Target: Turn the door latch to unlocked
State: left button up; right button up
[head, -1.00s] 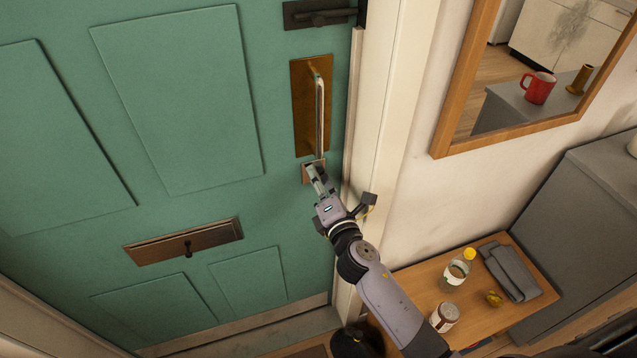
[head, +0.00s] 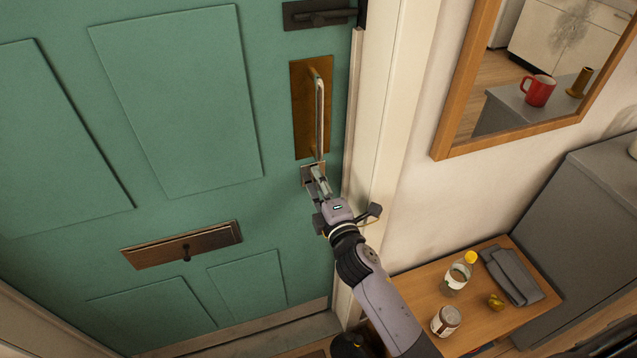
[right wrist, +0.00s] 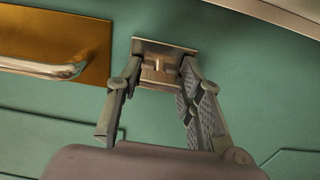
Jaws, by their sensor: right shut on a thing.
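The door latch (head: 306,174) is a small bronze plate with a turn piece, on the green door (head: 185,110) just below the brass pull handle (head: 320,115). In the right wrist view the latch (right wrist: 165,48) sits at top centre, its plate level and a small pale piece at its middle. My right gripper (head: 316,172) is at the latch, its fingers (right wrist: 160,68) either side of the turn piece and shut on it. The fingers hide part of the latch in the head view. My left gripper is not in view.
A dark slide bolt (head: 320,14) is above the handle and a mail slot (head: 183,245) is lower left. The door frame (head: 385,110) stands right of my gripper. A wooden table (head: 480,325) at lower right holds a bottle (head: 458,274), a jar (head: 446,321) and a folded cloth (head: 512,276).

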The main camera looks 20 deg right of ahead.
jog(key=o, duration=1.2)
jog(key=shift+c, duration=0.2)
jog(key=s, duration=1.2)
jog(key=shift+d, duration=0.25)
